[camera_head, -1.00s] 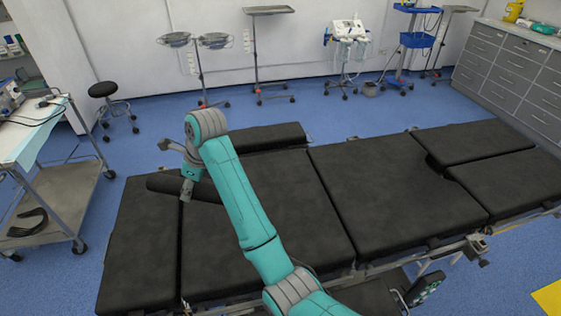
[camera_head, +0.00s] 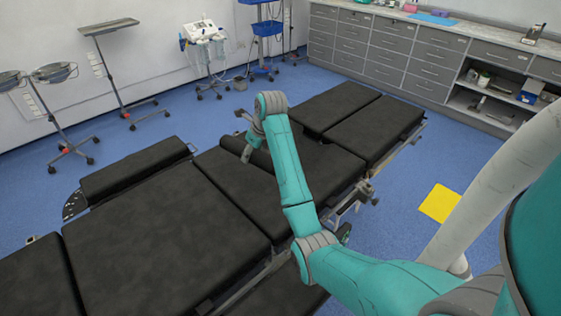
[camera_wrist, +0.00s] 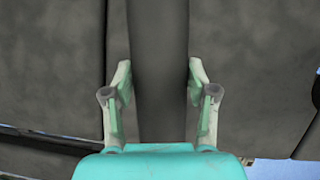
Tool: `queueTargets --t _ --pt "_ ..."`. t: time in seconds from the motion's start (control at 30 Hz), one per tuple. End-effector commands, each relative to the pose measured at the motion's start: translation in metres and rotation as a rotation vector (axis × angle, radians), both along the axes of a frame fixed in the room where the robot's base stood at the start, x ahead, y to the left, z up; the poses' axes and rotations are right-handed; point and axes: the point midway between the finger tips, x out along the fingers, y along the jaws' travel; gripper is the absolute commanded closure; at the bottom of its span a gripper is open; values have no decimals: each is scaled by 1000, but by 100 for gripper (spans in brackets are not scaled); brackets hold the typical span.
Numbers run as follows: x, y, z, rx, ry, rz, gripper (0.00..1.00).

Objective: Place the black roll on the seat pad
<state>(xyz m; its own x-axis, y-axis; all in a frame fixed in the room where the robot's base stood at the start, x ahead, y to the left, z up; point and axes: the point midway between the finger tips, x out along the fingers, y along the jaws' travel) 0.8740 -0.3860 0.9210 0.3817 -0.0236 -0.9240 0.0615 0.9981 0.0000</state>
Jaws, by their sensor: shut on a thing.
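The black roll (camera_head: 233,146) is a dark cylinder held in my gripper (camera_head: 248,150). In the wrist view the roll (camera_wrist: 158,80) runs lengthwise between the two fingers (camera_wrist: 158,98), which are closed on its sides. My gripper and roll are over the far side of the black table section that joins the two leg pads. This section looks like the seat pad (camera_head: 325,185). Dark roll against dark pad makes it hard to tell whether the roll touches it. My arm hides part of the roll and pad.
The large back section (camera_head: 165,240) lies left of the seat pad, with a smaller side pad (camera_head: 135,168) beyond it. The two leg pads (camera_head: 375,130) lie to the right. Metal clamps (camera_head: 350,205) stick out along the near edge. Grey cabinets (camera_head: 400,55) stand behind, clear of the table.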

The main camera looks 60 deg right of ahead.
Motion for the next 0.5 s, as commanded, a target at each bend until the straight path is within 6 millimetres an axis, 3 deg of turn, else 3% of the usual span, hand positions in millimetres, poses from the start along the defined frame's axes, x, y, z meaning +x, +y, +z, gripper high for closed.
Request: queueTargets --t 0.03,0.1,0.2,0.33,0.5 --pt "-15 -20 -1 0 0 -41 84" --pt "-33 -41 -3 0 0 -88 84" --pt "-51 -62 -5 -1 -1 -137 84" --pt "-64 -76 -7 0 -1 -169 84" --pt "-67 -79 -22 1 1 -177 84"
